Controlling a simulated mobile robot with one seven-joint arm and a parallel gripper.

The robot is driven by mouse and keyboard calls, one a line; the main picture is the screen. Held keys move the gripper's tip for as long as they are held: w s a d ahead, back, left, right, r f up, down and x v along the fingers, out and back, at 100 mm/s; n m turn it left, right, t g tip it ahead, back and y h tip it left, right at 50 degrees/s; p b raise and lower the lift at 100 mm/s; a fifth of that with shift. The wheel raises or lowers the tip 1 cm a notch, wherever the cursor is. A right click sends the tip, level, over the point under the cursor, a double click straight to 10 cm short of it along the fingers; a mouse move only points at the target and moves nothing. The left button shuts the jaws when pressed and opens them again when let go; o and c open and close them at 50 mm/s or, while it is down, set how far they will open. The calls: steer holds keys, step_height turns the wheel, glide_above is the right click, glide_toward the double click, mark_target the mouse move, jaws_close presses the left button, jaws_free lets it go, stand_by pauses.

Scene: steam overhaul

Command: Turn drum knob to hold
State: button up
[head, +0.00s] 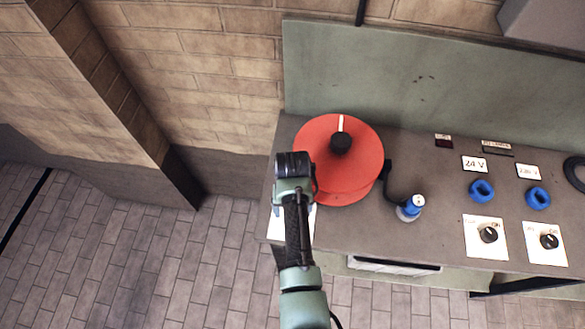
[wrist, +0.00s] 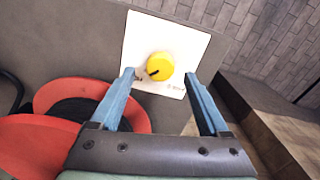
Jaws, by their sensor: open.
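The drum knob (wrist: 160,65) is a round yellow knob with a short dark pointer mark, on a white label plate (wrist: 190,40). The pointer slants toward the lower left in the wrist view. Small dark print sits at the plate's lower left and lower right, too small to read. My gripper (wrist: 159,76) is open, its two blue fingers apart with nothing between their visible lengths. The fingertips appear on either side of the knob; I cannot tell whether they reach down around it. In the head view my arm hides the knob and most of its plate (head: 311,222).
A red drum (head: 350,175) with a black hub stands close beside my arm on the grey bench (head: 440,235). Right of it are a blue-and-white plug (head: 411,207) on a black cable, two blue sockets (head: 482,190) and two black switches (head: 488,234). A wall stands behind.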

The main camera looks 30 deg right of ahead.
step_height(320, 180, up, 10)
steer(key=b, duration=0.1)
steer(key=shift+r, duration=0.25)
stand_by(0.4)
steer(key=w+r+n+t+h+b, duration=0.1)
steer(key=w+r+t+h+b, duration=0.1)
steer(key=w+r+t, duration=1.05)
steer(key=w+a+r+n+t, duration=0.1)
steer(key=w+a+r, duration=0.1)
steer(key=r, duration=0.7)
steer(key=w+a+r+t, duration=0.1)
steer(key=w+a+r, duration=0.1)
steer(key=r, duration=0.6)
steer(key=s+a+r+n+t+b, duration=0.1)
steer(key=s+a+r+t, duration=0.15)
steer(key=r, duration=0.65)
steer(key=s+a+r+t+b, duration=0.15)
steer(key=r+t, duration=0.25)
steer(key=r, duration=0.5)
steer(key=s+a+r+n+t+y, duration=0.1)
steer(key=s+a+r+t, duration=0.1)
steer(key=s+r, duration=0.4)
steer(key=s+a+r+t+y, duration=0.1)
steer(key=s+a+r+t, duration=0.2)
steer(key=s+r, duration=0.3)
steer(key=shift+s+r+n+t, duration=0.25)
steer(key=shift+n+t, duration=0.15)
steer(key=shift+t, duration=0.3)
